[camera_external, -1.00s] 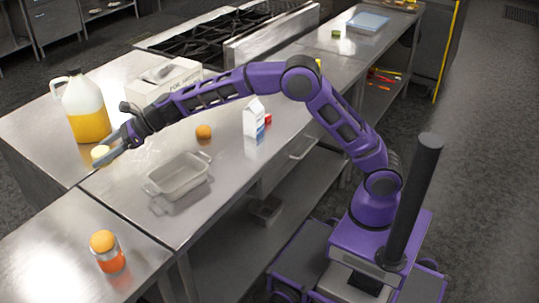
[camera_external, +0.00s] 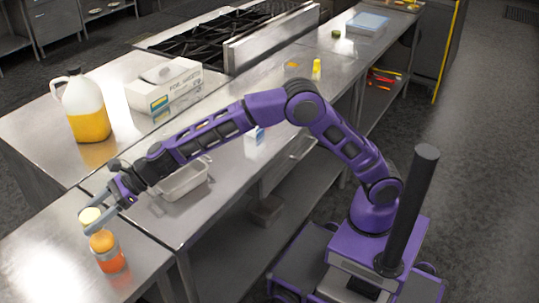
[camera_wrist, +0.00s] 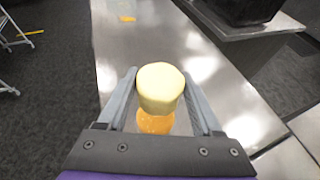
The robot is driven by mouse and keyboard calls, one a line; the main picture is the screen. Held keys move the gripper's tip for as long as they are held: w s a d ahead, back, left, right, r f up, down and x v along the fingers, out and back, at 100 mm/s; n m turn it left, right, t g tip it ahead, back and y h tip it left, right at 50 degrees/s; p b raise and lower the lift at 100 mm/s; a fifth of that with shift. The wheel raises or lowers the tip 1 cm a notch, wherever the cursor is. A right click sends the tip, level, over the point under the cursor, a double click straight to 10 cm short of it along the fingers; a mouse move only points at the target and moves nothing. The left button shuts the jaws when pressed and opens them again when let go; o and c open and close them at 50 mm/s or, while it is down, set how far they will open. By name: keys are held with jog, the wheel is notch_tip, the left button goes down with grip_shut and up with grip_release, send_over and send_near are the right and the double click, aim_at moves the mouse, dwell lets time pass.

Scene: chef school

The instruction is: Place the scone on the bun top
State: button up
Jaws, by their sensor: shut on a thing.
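The scone (camera_external: 90,216) is a small pale yellow, rounded piece, and it also shows in the wrist view (camera_wrist: 160,84). My gripper (camera_external: 98,222) is shut on it, with one finger on each side. A rounded orange-brown piece that looks like the bun top (camera_external: 102,241) sits on a clear and orange jar (camera_external: 110,262) on the near left counter. In the wrist view the orange piece (camera_wrist: 155,123) shows just below the scone in the picture, partly covered by it. The scone is held above and close to it; I cannot tell whether they touch.
A milk carton (camera_external: 254,137) is partly hidden by my arm. A jug of orange liquid (camera_external: 88,110) and a foil box (camera_external: 165,85) stand farther back. The near left counter (camera_external: 45,262) is clear around the jar.

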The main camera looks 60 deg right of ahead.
jog(key=shift+f+b, duration=0.6)
jog(key=shift+f, duration=1.1)
jog(key=shift+f, duration=0.15)
jog(key=o, duration=1.4)
jog(key=shift+c, duration=0.2)
jog(key=shift+d+r, duration=0.2)
jog(key=shift+r, duration=0.05)
jog(key=v, duration=1.1)
jog(key=shift+s+d+b, duration=0.2)
jog(key=shift+b, duration=0.1)
